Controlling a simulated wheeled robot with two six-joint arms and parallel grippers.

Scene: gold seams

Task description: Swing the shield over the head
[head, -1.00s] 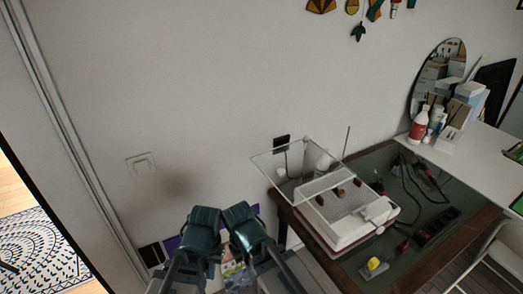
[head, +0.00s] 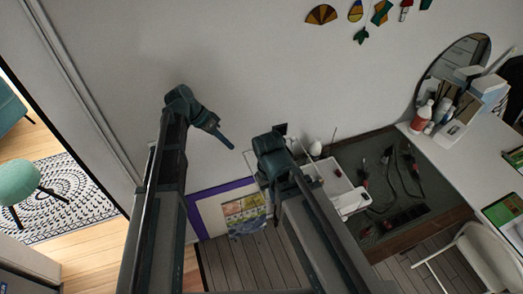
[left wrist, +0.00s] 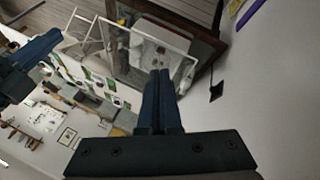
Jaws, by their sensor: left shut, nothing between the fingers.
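The white machine (head: 350,200) sits on the dark-framed table behind my right arm, which hides much of it. Its clear shield is mostly hidden there. In the left wrist view, the shield (left wrist: 119,52) is a transparent, pale-edged panel standing out from the white machine body (left wrist: 165,38). My left gripper (head: 230,146) is in front of the wall, left of the machine and apart from it. Its fingers (left wrist: 163,72) are shut and empty, and overlap the shield's lower edge in the wrist picture. A dark blue gripper, apparently my right (left wrist: 45,45), shows at that view's left edge; its jaw state is unclear.
Cables and tools lie on the table's grey top (head: 430,190). A white desk (head: 470,150) with bottles and a round mirror stands on the right, with a white chair (head: 480,255) below. A purple-edged board (head: 210,215) leans against the wall.

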